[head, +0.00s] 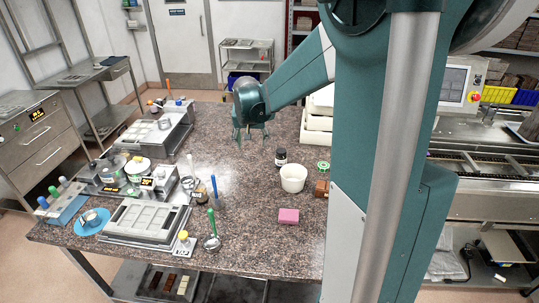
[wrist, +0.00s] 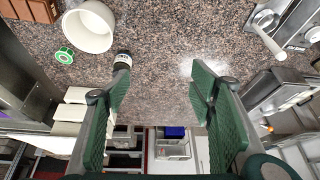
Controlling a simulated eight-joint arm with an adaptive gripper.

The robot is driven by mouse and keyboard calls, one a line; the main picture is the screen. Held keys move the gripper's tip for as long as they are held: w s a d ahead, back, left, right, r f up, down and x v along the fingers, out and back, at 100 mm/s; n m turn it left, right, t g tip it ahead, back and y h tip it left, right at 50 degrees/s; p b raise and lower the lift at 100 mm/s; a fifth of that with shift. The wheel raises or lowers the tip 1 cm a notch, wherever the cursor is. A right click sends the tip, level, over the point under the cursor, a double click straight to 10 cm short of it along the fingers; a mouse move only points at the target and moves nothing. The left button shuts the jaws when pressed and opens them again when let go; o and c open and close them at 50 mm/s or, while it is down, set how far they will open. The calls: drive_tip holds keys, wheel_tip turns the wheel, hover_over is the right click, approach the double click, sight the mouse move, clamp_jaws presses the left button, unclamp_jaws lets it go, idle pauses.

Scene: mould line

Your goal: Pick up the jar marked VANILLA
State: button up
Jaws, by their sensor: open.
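A small dark jar (head: 281,157) with a pale label stands on the speckled worktop (head: 250,195), just left of a white tub. Its lettering is too small to read, so I cannot confirm VANILLA. In the wrist view the jar (wrist: 123,60) shows beside the tip of the left finger, which partly overlaps it, outside the gap between the fingers. My gripper (head: 251,138) is open and empty, left of the jar in the head view, near the table's far edge. In the wrist view my gripper's (wrist: 160,82) fingers are wide apart with bare worktop between them.
The white tub (head: 293,178) stands close to the jar. Moulds and tools (head: 145,220) crowd the left side. The worktop's middle is clear.

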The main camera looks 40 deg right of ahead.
sight(282, 150)
drive_tip(key=w+d+f+m, duration=0.1)
drive_tip(key=w+d+f, duration=0.1)
drive_tip(key=d+f, duration=0.4)
drive_tip(key=w+d+f+m+g, duration=0.1)
drive_tip(key=w+d+f, duration=0.1)
drive_tip(key=d+f, duration=0.4)
drive_tip(key=w+d+f+m+g, duration=0.1)
drive_tip(key=w+d+f+m, duration=0.1)
drive_tip(key=d+f, duration=0.4)
drive_tip(key=shift+w+d+h, duration=0.1)
drive_tip(key=shift+d+h, duration=0.3)
drive_tip(key=shift+d, duration=1.45)
drive_tip(key=shift+r, duration=0.1)
drive_tip(key=shift+x, duration=1.3)
drive_tip(key=shift+p+x, duration=0.35)
drive_tip(key=shift+x, duration=2.3)
drive_tip(key=shift+a, duration=0.15)
